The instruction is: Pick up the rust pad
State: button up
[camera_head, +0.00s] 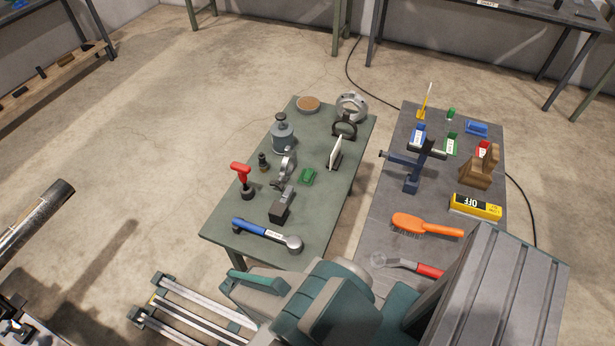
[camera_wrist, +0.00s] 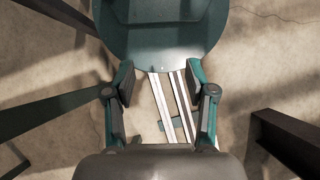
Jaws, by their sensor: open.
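Two things could be the rust pad, and I cannot tell which from here. One is a flat round brown disc (camera_head: 308,104) at the far end of the green table (camera_head: 352,150). The other is a small green block (camera_head: 307,176) lying near the middle of that table. My gripper (camera_wrist: 160,86) is open and empty in the wrist view, with its two fingers apart. Neither possible pad shows in the wrist view. My arm covers the bottom of the head view.
Around the green block stand a grey clamp (camera_head: 287,165), a white card in a holder (camera_head: 335,153), a red-handled tool (camera_head: 241,178) and a blue-handled tool (camera_head: 260,232). A dark grey table (camera_head: 370,220) with a vise, brushes and bins stands to the right.

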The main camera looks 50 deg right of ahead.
jog(key=o, duration=0.5)
jog(key=shift+o, duration=0.2)
jog(key=shift+o, duration=0.8)
jog(key=shift+r, duration=0.1)
